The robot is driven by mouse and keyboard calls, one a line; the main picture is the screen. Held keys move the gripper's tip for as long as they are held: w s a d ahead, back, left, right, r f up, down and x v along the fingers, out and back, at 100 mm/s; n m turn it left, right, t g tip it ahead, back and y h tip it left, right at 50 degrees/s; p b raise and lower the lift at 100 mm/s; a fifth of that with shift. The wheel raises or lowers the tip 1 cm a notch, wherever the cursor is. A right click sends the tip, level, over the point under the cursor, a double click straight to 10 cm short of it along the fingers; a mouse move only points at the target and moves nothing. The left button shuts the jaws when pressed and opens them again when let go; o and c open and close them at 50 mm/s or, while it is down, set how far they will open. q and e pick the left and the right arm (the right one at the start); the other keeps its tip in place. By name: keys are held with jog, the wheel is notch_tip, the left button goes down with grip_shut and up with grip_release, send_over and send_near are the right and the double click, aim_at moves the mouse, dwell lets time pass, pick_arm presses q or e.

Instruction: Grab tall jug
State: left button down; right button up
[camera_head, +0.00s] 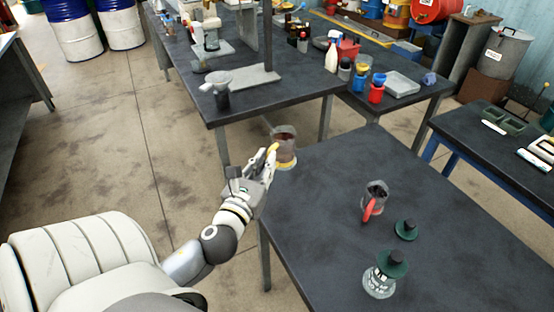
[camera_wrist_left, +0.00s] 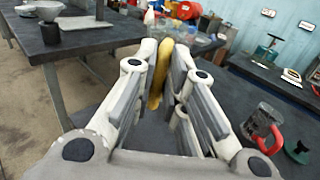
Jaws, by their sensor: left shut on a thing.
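A clear jug with a yellow handle (camera_head: 285,145) and dark contents is at the far left corner of the near table. I cannot tell whether its base touches the table top. My left gripper (camera_head: 266,163) is shut on its yellow handle. In the left wrist view the yellow handle (camera_wrist_left: 157,80) stands between the fingertips (camera_wrist_left: 163,60), and the jug's body is mostly hidden behind the fingers. A second clear jug with a red handle (camera_head: 375,193) stands apart on the table; it also shows in the left wrist view (camera_wrist_left: 260,122). My right gripper is not in view.
The near dark table (camera_head: 320,215) is bare on its left. A dark green lid (camera_head: 405,230) and a clear vessel with a green top (camera_head: 380,282) stand toward its right. A cluttered workbench (camera_head: 265,100) is behind, and another table (camera_head: 500,160) is at right.

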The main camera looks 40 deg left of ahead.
pick_arm(q)
jog(key=shift+s+a+r+b, duration=0.1)
jog(key=shift+s+a+r, duration=0.3)
jog(key=shift+s, duration=0.2)
jog(key=shift+s+a+r+b, duration=0.1)
jog(key=shift+s+a+r, duration=0.2)
jog(key=shift+s+a, duration=0.25)
jog(key=shift+s+a+r+b, duration=0.1)
jog(key=shift+s+a+r, duration=0.25)
jog(key=shift+s, duration=0.3)
